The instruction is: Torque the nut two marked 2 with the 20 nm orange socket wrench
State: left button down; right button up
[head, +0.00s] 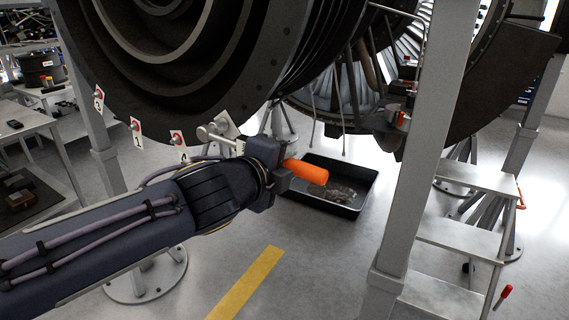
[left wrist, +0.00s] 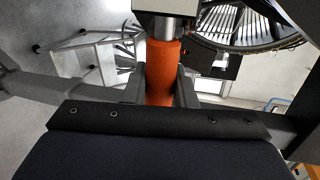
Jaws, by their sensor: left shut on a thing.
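My left gripper (head: 281,172) is shut on the orange-handled socket wrench (head: 307,172), below the engine's front rim. In the left wrist view the orange handle (left wrist: 162,75) stands between the two fingers. The wrench's silver head (head: 212,134) lies to the left of the gripper, by the rim's lower edge. White tags with red nuts hang along the rim: the tag marked 3 (head: 98,98), the tag marked 1 (head: 137,131), and another (head: 178,144) whose number is hard to read. A further tag (head: 227,124) is partly hidden behind the wrench head; its number and nut are hidden. My right gripper is out of view.
The dark engine casing (head: 265,60) fills the area above my arm. A black tray (head: 340,205) lies on the floor behind the gripper. A grey stand post (head: 425,150) and white steps (head: 460,235) stand to the right. Tables are at the left.

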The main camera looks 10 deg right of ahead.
pick_arm(q)
jog(key=shift+f, duration=0.15)
dwell(0.3)
jog(key=shift+a+f+m+b, duration=0.1)
jog(key=shift+f+m+b, duration=0.3)
jog(key=shift+f+b, duration=0.45)
jog(key=shift+r+n+p, duration=0.4)
jog(key=shift+r+p, duration=0.55)
jog(key=shift+r, duration=0.2)
